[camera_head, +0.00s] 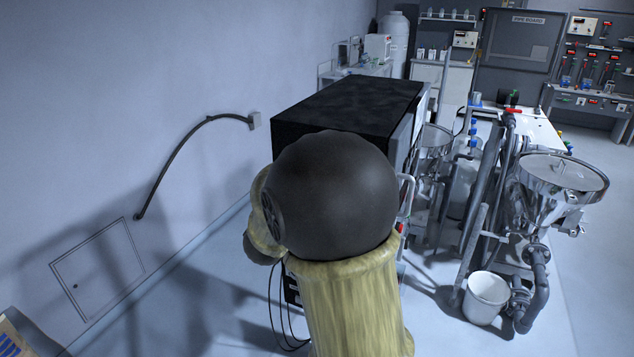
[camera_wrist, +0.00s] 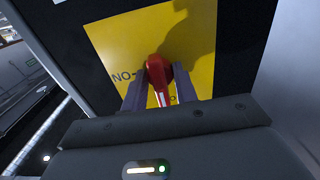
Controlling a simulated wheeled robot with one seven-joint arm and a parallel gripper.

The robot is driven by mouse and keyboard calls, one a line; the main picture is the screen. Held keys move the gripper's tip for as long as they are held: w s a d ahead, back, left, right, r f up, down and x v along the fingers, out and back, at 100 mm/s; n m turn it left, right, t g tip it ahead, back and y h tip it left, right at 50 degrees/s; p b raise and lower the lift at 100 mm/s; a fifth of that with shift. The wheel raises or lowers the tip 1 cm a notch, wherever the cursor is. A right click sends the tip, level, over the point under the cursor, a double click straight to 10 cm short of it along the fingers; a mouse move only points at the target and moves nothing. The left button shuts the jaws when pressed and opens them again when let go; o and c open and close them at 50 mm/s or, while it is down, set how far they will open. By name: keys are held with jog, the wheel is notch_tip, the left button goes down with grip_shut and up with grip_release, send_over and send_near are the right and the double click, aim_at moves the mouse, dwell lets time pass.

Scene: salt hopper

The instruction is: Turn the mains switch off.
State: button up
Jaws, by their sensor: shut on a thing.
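The mains switch (camera_wrist: 160,71) shows in the wrist view as a red rotary handle on a yellow plate (camera_wrist: 125,42), which is set on a dark panel. Part of a marking reading "NO" shows at the plate's left. My gripper (camera_wrist: 160,84) is shut on the red handle, with one grey finger on each side of it. The handle's lower part, with a pale stripe, points down between the fingers. In the head view my arm covers the switch and the gripper, in front of the dark-topped cabinet (camera_head: 345,105).
A white bucket (camera_head: 486,298) and a steel hopper (camera_head: 560,185) with pipes stand right of the cabinet. Black cables (camera_head: 272,310) hang to the floor beside my arm. The wall with a hatch (camera_head: 98,268) is at left. Open floor lies at far right.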

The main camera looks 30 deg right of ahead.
jog(key=o, duration=0.6)
jog(key=shift+a, duration=0.1)
jog(key=b+v, duration=0.4)
jog(key=v, duration=1.3)
jog(key=shift+s+a+f, duration=0.1)
jog(key=shift+s+a, duration=0.05)
